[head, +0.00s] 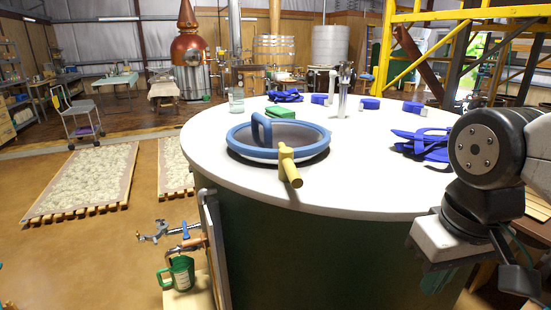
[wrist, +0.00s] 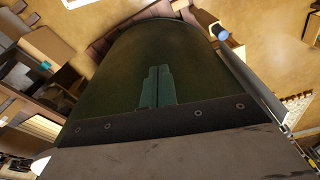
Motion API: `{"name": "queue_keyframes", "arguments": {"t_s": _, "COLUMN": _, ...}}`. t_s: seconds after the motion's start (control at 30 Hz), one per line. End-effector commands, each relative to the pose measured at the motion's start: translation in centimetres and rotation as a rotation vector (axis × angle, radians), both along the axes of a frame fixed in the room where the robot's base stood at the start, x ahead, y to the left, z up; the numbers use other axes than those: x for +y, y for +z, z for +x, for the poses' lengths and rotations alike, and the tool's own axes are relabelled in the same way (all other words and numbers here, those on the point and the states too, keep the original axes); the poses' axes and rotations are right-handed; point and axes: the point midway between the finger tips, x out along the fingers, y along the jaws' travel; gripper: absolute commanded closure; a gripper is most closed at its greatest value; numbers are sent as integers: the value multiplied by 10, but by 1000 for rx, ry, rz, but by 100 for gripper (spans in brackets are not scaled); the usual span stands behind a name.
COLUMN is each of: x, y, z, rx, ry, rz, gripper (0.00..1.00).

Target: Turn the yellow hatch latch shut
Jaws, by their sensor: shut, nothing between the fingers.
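The yellow latch (head: 289,166) sits at the front right edge of the round hatch (head: 249,148), on top of the white tank top (head: 350,190). The latch's handle sticks outward over the blue rim, pointing toward the front and slightly right. A blue loop handle (head: 262,126) stands up on the hatch lid. My gripper (head: 440,280) hangs at the right, beyond the tank's edge and lower than its top, well apart from the latch. In the wrist view its teal fingers (wrist: 157,87) are together and empty, in front of the dark green tank wall (wrist: 130,60). The latch is not visible there.
On the tank top are blue straps (head: 424,145), a green item (head: 280,112), a glass jar (head: 236,100), blue caps (head: 370,104) and a metal pipe fitting (head: 343,90). The top between latch and right edge is mostly clear. A yellow frame (head: 388,50) stands behind right.

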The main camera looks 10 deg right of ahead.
Motion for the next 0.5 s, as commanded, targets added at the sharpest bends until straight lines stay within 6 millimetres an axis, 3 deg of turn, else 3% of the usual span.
{"name": "queue_keyframes", "arguments": {"t_s": 0.17, "x": 30, "y": 4, "z": 17, "rx": 50, "ry": 158, "rz": -32, "gripper": 100}}
{"name": "queue_keyframes", "arguments": {"t_s": 0.27, "x": 59, "y": 14, "z": 36, "rx": 81, "ry": 266, "rz": -85, "gripper": 100}}
{"name": "queue_keyframes", "arguments": {"t_s": 0.37, "x": 93, "y": 28, "z": 58, "rx": 95, "ry": 346, "rz": -160, "gripper": 100}}
{"name": "queue_keyframes", "arguments": {"t_s": 0.5, "x": 153, "y": 51, "z": 87, "rx": 66, "ry": 396, "rz": -290, "gripper": 100}}
